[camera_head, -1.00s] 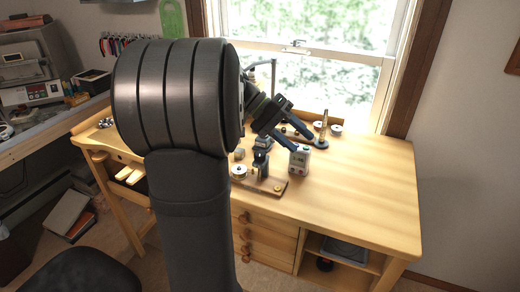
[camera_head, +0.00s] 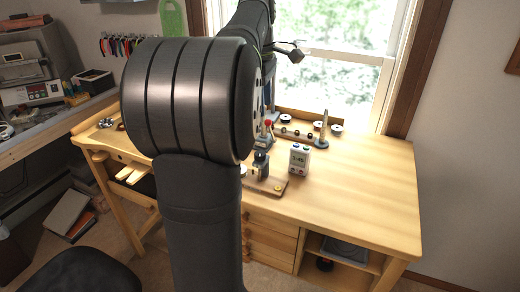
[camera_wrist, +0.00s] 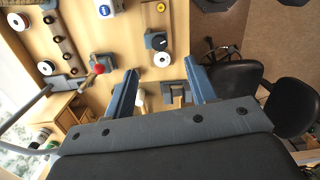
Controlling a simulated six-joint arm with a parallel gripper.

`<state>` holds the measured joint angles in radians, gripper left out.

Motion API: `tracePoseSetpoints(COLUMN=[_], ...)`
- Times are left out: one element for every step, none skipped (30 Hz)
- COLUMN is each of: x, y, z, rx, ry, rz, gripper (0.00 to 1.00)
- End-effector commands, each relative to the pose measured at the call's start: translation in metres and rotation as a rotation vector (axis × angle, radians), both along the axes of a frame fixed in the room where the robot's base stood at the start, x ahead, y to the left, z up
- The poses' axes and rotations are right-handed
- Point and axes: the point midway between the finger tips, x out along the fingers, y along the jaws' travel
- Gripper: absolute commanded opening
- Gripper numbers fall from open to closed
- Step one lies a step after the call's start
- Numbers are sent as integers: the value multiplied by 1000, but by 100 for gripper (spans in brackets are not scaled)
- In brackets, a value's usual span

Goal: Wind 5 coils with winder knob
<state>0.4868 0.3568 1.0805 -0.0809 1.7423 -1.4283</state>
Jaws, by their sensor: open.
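The red ball knob (camera_wrist: 98,69) sits on a short brass-coloured handle in the wrist view, beside a grey-blue block (camera_wrist: 102,62). In the head view the red knob (camera_head: 268,122) shows just right of my arm's big joint, which hides part of the winder area. My gripper (camera_wrist: 160,66) is open and empty, its two blue fingers wide apart. In the wrist view the knob lies left of the left fingertip and apart from it. I cannot make out any coils on the winder.
A wooden board (camera_head: 272,185) carries a small dark-blue device (camera_head: 261,160) at the bench front. A white timer (camera_head: 299,158) stands right of it. Spools (camera_head: 337,128) and an upright post (camera_head: 323,128) stand near the window. The bench's right side (camera_head: 375,190) is clear.

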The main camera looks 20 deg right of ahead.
Motion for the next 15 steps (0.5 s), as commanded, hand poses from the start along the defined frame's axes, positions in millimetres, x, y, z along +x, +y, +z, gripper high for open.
tracePoseSetpoints(x=[3,5,6,7,8,9,9,10,10,10,10,10,9,9,9], y=[1,3,4,4,5,5,6,6,6,6,6,6,6,6,7], z=[5,8,10,12,13,14,14,14,12,9,6,1,-4,-9,-17], rx=[18,29,39,46,52,56,57,60,61,62,62,62,63,63,63], ry=[-21,-30,-42,-49,-55,-61,-64,-65,-66,-66,-66,-65,-64,-64,-63], rz=[59,93,132,155,174,193,202,210,215,217,217,217,216,216,216], gripper=[52,52,52,52,52,52,52,52,52,52,52,52,52,52,52])
